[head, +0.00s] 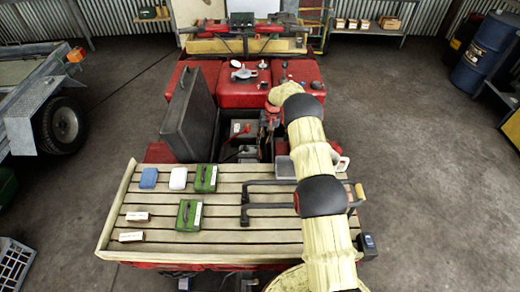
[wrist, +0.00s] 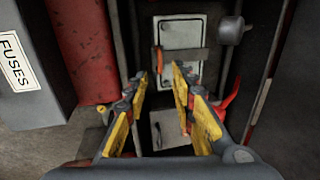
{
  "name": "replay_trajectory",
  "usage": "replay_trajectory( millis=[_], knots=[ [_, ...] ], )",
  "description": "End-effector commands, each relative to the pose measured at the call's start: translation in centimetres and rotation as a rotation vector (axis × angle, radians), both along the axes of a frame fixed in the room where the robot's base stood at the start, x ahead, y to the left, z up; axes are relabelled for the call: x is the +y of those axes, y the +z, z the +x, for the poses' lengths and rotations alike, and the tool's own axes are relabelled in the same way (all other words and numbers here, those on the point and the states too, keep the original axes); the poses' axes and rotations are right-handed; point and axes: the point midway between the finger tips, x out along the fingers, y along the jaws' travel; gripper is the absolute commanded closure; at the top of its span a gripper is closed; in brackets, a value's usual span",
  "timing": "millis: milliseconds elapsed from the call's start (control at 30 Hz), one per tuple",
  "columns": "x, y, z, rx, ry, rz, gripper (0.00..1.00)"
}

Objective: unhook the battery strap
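In the wrist view a pale grey box, apparently the battery (wrist: 181,32), sits in a dark bay. A dark strap (wrist: 190,55) crosses its front. A small orange piece (wrist: 159,60) stands at the strap's left end; whether it is the hook I cannot tell. My gripper (wrist: 161,78), with yellow pads, is open and empty, its fingers spread below and in front of the strap, apparently not touching it. In the head view the bay (head: 243,128) shows in the middle of the quad, and my arm partly hides its right side.
A grey box labelled FUSES (wrist: 22,70) and a red cylinder (wrist: 82,50) stand left of my gripper. A red lever (wrist: 228,98) is close at right. In the head view a raised dark panel (head: 188,115) flanks the bay, and a slatted rack (head: 160,215) carries small boxes.

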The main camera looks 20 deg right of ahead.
Motion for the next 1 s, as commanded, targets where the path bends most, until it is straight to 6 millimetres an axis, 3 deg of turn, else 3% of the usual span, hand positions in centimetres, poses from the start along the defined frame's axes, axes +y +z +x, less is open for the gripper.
replay_trajectory(
  millis=[600, 1000],
  knots=[
    [1.3, -7.3, 0.5, 0.002, -0.001, 0.002, 0.74],
    [1.4, -7.8, 0.6, 0.001, -0.001, 0.001, 0.77]
  ],
)
